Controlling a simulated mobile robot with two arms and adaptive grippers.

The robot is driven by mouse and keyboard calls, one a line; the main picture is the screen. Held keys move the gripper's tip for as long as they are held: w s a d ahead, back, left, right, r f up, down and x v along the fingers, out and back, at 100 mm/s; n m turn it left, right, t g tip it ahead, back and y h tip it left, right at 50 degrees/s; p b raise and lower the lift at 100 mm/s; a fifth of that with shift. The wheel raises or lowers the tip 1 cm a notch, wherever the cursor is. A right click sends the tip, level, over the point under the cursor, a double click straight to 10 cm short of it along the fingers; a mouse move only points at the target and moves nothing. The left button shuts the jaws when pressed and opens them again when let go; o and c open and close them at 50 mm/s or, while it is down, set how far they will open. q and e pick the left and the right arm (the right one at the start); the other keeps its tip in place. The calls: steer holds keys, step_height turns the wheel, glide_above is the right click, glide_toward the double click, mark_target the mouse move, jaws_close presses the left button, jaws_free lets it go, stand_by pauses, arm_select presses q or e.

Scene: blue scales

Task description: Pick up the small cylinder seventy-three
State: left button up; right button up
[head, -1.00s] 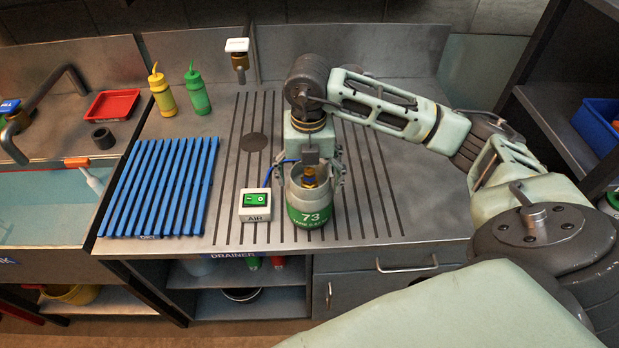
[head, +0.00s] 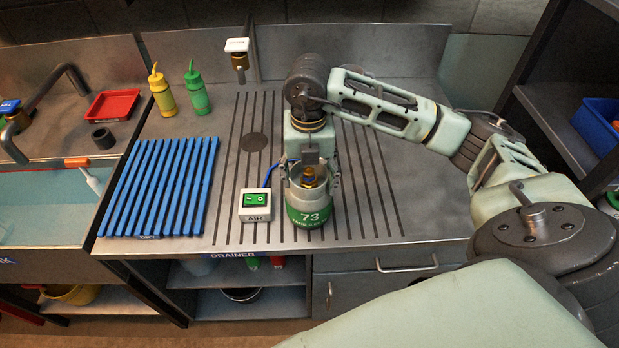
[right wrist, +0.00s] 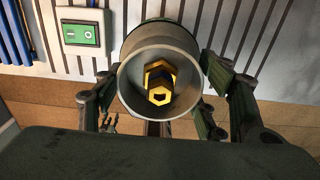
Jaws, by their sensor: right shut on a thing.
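The small cylinder (head: 310,214) has a green band marked 73, a grey collar and a brass valve on top. It stands upright on the grooved metal drainer near its front edge. My right gripper (head: 312,182) is shut on it from above, with a finger on each side of the collar. In the right wrist view the cylinder's grey collar (right wrist: 160,88) and brass valve sit between the fingers of the right gripper (right wrist: 158,100). Whether its base touches the drainer cannot be told. My left gripper is not in view.
A white AIR switch box (head: 255,205) with a green switch stands just left of the cylinder, its blue cable running close by. A blue slatted rack (head: 160,188) lies further left. Yellow (head: 162,92) and green (head: 197,92) bottles stand behind. The drainer's right side is clear.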

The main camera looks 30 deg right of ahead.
steer(key=shift+w+a, duration=0.1)
steer(key=shift+c, duration=0.6)
steer(key=shift+r, duration=0.2)
